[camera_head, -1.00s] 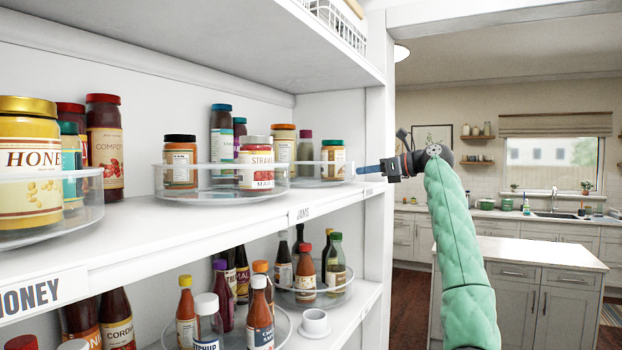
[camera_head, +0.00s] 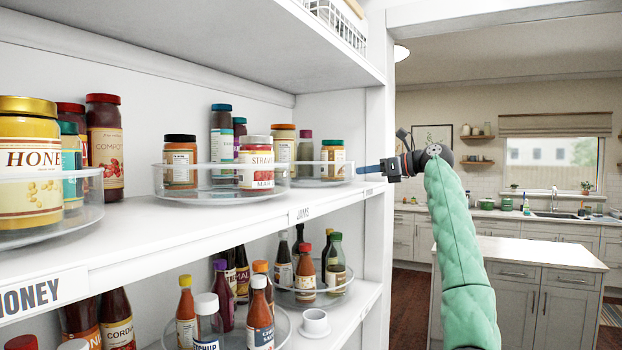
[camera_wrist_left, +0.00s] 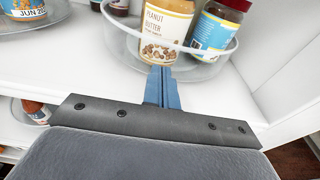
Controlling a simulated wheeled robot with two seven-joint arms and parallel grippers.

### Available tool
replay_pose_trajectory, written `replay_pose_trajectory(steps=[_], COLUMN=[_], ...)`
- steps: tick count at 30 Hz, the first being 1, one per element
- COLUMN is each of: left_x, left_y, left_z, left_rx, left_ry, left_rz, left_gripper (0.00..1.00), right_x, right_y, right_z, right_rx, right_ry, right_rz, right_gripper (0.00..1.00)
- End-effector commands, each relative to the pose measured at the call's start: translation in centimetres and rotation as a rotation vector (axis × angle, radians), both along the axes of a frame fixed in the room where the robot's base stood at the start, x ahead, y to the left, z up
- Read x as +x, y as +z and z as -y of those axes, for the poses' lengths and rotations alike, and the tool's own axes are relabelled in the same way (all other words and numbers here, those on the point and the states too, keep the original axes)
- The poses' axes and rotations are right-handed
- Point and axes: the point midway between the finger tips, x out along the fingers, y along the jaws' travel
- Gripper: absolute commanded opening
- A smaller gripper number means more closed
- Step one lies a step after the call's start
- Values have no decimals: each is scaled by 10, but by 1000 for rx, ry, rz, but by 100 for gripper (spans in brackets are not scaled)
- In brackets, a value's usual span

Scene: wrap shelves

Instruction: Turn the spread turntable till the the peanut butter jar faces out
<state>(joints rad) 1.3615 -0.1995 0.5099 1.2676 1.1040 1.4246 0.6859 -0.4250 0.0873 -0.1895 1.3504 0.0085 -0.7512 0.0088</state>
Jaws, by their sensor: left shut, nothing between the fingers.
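The spread turntable (camera_head: 310,184) is a clear round tray with a raised rim at the far right end of the middle shelf. In the left wrist view its rim (camera_wrist_left: 215,52) curves around the peanut butter jar (camera_wrist_left: 165,28), whose label faces my gripper. A jar with a red lid and blue label (camera_wrist_left: 216,27) stands to its right. In the head view a green-lidded jar (camera_head: 333,153) stands at the tray's right side. My left gripper (camera_head: 360,170) is shut and empty, its fingertips (camera_wrist_left: 161,74) at the tray's rim; I cannot tell if they touch. My right gripper is not in view.
The jams turntable (camera_head: 225,192) stands left of the spread one, and the honey turntable (camera_head: 95,212) is nearer. A white side post (camera_head: 378,120) rises just behind my fingers. Bottles fill the shelf below.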

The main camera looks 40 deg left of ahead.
Motion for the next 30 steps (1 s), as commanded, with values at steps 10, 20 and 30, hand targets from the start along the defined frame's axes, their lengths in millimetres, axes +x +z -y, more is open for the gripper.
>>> replay_pose_trajectory(steps=[10,20,30], left_x=[0,0,-1], left_y=[0,0,0], left_z=[0,-2,-9], left_rx=[0,0,0], left_ry=[0,0,0], left_rz=[0,0,0], left_gripper=[0,0,0], right_x=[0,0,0], right_y=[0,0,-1], right_z=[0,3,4], right_rx=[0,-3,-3], right_ry=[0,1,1], right_rz=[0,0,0], right_gripper=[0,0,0])
